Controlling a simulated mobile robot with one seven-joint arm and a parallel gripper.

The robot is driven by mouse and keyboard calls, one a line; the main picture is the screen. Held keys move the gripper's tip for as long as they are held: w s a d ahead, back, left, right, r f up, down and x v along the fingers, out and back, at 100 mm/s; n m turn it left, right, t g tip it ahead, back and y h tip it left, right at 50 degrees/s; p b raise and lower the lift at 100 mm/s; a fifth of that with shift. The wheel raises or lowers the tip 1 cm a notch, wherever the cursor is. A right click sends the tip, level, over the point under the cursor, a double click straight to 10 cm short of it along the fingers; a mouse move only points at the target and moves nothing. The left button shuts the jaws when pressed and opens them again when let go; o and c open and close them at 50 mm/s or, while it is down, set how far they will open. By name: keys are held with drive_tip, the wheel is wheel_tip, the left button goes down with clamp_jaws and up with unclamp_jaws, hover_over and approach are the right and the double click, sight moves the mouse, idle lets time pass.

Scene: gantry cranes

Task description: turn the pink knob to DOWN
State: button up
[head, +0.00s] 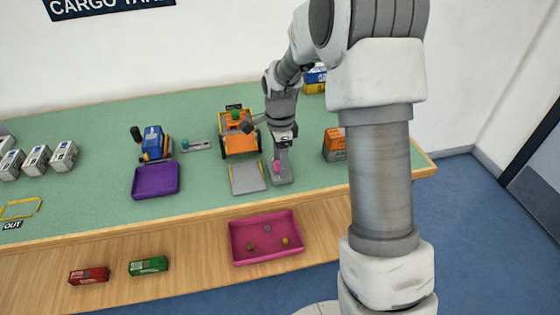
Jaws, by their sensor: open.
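The small pink knob (277,166) is on a narrow grey panel (284,178) near the front of the green table. My gripper (282,150) points down just above and behind the knob, very close to it. I cannot tell whether the fingers touch or surround the knob. My gripper is open, but its fingertips are small and partly hidden. The knob's pointer and any DOWN marking are too small to read.
An orange gantry crane (240,145) stands just left of my gripper, behind a grey plate (247,180). A purple tray (156,181) is further left. An orange box (334,145) stands to the right. A magenta tray (239,256) sits on the wooden front ledge.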

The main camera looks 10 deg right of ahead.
clamp_jaws()
idle(0.3)
